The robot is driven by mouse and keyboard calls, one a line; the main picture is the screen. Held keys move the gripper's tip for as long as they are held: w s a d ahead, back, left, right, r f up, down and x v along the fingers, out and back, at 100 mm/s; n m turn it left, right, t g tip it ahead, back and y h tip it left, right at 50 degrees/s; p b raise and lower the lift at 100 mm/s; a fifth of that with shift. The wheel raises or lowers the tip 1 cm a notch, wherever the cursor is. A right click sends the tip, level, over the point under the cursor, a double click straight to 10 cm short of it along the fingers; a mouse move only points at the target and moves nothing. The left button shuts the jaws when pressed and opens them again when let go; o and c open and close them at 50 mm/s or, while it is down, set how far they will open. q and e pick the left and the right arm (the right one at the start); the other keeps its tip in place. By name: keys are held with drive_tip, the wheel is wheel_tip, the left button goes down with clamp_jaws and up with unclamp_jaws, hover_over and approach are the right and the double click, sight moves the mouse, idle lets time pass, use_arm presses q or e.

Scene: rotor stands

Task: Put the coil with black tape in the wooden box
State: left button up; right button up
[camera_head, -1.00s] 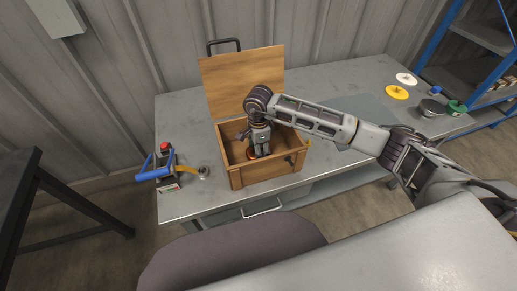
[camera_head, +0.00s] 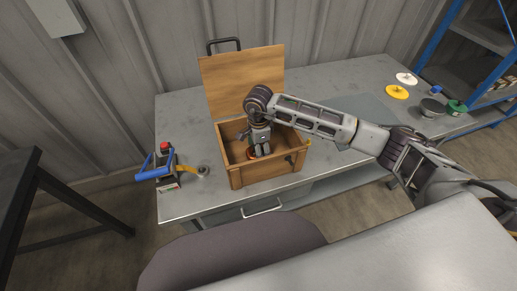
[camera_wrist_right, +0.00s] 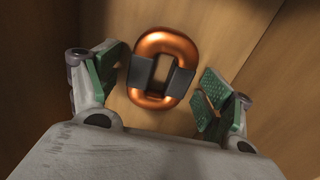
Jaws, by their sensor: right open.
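The wooden box (camera_head: 236,176) stands on the metal table with its lid raised at the back. The coil (camera_wrist_right: 153,94), orange copper wire with black tape on two sides, lies on the floor of the box in the right wrist view. In the head view only a bit of the coil (camera_head: 250,153) shows below the gripper. My right gripper (camera_head: 258,152) reaches down into the box. In the right wrist view its fingers (camera_wrist_right: 160,92) are apart on either side of the coil, with gaps between pads and tape. My left gripper is not in view.
A blue-handled tool with a red knob (camera_head: 165,165) stands left of the box. Yellow and white discs (camera_head: 397,91), a dark round container (camera_head: 432,107) and a green item (camera_head: 456,107) lie at the right. A grey chair back (camera_head: 235,255) is in front.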

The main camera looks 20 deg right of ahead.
drive_tip(key=shift+r, duration=0.1)
drive_tip(key=shift+r, duration=0.25)
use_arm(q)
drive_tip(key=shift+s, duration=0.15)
use_arm(e)
wheel_tip(320, 180, up, 12)
drive_tip(key=shift+f, duration=0.25)
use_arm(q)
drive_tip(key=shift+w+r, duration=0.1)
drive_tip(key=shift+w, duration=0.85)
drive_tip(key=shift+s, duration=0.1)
